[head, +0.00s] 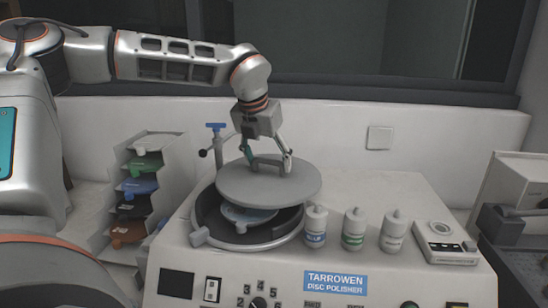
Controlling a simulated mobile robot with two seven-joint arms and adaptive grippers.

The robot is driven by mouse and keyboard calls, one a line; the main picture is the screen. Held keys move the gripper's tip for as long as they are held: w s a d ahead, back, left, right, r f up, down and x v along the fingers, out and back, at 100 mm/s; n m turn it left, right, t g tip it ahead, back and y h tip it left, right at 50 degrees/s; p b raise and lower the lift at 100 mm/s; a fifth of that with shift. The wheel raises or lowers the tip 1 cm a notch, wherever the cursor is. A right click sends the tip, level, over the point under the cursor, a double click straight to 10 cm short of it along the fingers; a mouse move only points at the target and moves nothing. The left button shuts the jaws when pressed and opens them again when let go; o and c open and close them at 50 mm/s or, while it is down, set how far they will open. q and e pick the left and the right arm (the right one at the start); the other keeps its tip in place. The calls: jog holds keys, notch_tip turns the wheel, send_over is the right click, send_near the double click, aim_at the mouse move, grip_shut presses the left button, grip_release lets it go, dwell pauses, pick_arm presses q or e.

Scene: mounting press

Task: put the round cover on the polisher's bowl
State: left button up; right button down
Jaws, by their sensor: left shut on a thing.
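The round cover (242,187) is a flat grey disc with a handle on top. My left gripper (270,163) is shut on the cover's handle from above. The cover hangs over the polisher's bowl (286,231), shifted a little to the right and back of it. A gap shows between the cover and the bowl's rim at the front and left. Inside the bowl a pale blue disc (248,213) shows in part; the rest is hidden under the cover. The polisher (380,270) is a light grey cabinet labelled TARROWEN. My right gripper is not in view.
Three white bottles (354,229) stand just right of the bowl, the nearest close to its rim. A small grey device (444,240) sits at the right. A tap with a blue handle (215,128) rises behind the bowl. A rack of coloured discs (137,187) stands at the left.

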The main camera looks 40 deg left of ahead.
aim_at(249, 183)
pick_arm(q)
jog(key=shift+s+a+r, duration=0.1)
jog(key=shift+s+a, duration=0.05)
jog(key=shift+s, duration=1.8)
jog(key=shift+s+a+p, duration=0.15)
jog(key=shift+s+p, duration=0.35)
jog(key=shift+s, duration=1)
jog(key=shift+s+f+b, duration=0.15)
jog(key=shift+f+b, duration=0.15)
jog(key=shift+b, duration=0.05)
jog(key=shift+f+b, duration=0.7)
jog(key=shift+b, duration=0.1)
jog(key=shift+f+b, duration=0.3)
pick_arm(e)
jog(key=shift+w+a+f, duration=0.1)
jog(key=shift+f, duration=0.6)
